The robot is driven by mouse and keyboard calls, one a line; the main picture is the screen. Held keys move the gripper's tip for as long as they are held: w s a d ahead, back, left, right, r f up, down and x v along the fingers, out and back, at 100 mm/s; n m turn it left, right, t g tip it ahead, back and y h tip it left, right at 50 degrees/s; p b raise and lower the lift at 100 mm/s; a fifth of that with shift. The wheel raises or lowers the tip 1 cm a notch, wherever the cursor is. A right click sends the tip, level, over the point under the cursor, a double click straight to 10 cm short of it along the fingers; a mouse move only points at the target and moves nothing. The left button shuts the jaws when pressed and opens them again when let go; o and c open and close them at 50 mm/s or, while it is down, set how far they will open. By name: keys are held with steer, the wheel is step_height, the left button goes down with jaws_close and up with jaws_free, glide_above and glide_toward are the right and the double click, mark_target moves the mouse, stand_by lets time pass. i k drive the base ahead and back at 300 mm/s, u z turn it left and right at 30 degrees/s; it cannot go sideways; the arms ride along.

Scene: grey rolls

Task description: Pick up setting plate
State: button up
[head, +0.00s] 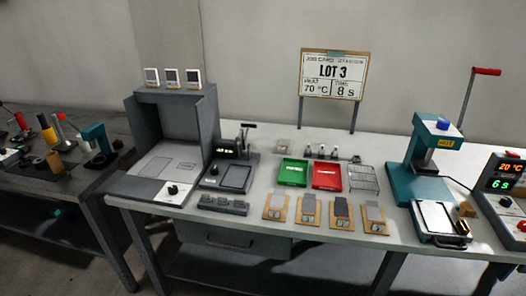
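I cannot tell for certain which item is the setting plate. A pale flat plate in a dark frame with a dark handle (436,218) lies in front of the teal press (405,176), at the right of the bench. A dark grey unit with a flat rectangular top (235,178) stands left of the bench's middle. My gripper is not in view.
On the pale bench (340,247) are a green tray (293,172), a red tray (327,176), a wire rack (363,179) and several tan boards with swatches (308,209). A grey booth (207,118) stands left, a controller (504,178) right. A "LOT 3" sign (333,75) stands behind.

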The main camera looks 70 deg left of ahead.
mark_target(282, 147)
steer(key=k, duration=1.4)
steer(key=z, duration=0.9)
steer(key=k, duration=0.15)
steer(key=u, duration=3)
steer(key=i, duration=0.45)
steer(key=z, duration=0.05)
